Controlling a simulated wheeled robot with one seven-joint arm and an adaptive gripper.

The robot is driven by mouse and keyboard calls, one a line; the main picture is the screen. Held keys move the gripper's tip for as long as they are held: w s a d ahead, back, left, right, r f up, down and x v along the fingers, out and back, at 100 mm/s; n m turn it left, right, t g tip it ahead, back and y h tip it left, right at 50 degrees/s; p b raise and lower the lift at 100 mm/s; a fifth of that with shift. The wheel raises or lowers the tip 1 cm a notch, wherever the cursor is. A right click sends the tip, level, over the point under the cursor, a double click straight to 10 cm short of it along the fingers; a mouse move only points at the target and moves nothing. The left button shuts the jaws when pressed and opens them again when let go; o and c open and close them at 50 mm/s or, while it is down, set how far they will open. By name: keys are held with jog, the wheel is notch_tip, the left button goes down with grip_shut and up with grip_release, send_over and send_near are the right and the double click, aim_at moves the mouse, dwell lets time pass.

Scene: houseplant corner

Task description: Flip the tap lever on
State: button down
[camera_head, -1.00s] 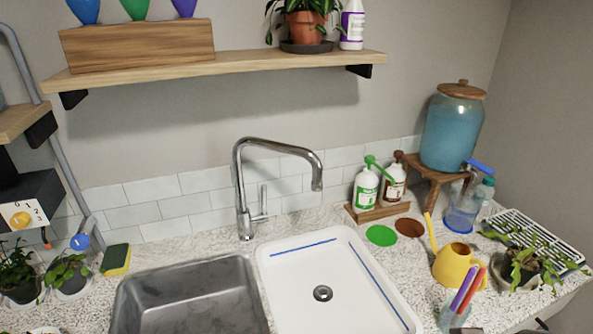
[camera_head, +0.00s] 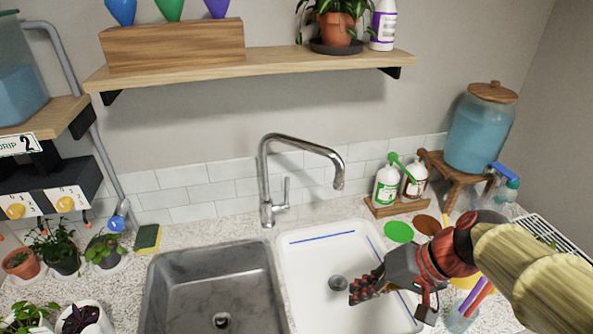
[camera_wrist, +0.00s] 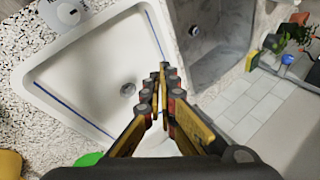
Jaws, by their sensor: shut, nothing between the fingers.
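The chrome tap (camera_head: 264,170) stands behind the sinks, its spout arching to the right over the white basin. Its small lever (camera_head: 286,192) sticks up on the right side of the tap body, upright. My gripper (camera_head: 354,292) is over the white basin, in front of and to the right of the tap, well apart from the lever. In the wrist view my gripper (camera_wrist: 162,72) has its fingers closed together, with nothing held. The tap is not clearly visible in the wrist view.
The white basin (camera_head: 300,262) and the steel sink (camera_head: 160,275) lie side by side. Soap bottles (camera_head: 386,186) stand on a wooden tray behind right. A sponge (camera_head: 147,238) and potted plants (camera_head: 62,250) are at the left. A wooden shelf (camera_head: 250,68) hangs above the tap.

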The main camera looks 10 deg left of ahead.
jog(key=w+a+r+g+y+p, duration=0.1)
jog(key=w+a+r+y+p, duration=0.25)
jog(key=w+a, duration=0.5)
jog(key=w+a+f+m+t+y+p, duration=0.1)
jog(key=w+a+m+t+y+p, duration=0.15)
jog(key=w, duration=0.55)
jog(key=w+a+m+t+y+p, duration=0.1)
jog(key=w+a+y+p, duration=0.15)
jog(key=w, duration=0.55)
jog(key=m+t+y+p, duration=0.1)
jog(key=m+t+p, duration=0.1)
jog(key=t+p, duration=0.15)
send_near(285, 194)
jog(key=w+d+r, duration=0.3)
jog(key=shift+w+r, duration=0.1)
jog(key=shift+w, duration=0.05)
jog(key=b+x, duration=0.1)
jog(key=x, duration=0.9)
jog(key=shift+r, duration=0.25)
jog(key=shift+f+y+b, duration=0.15)
jog(key=shift+y+b, duration=0.1)
jog(key=shift+b, duration=0.45)
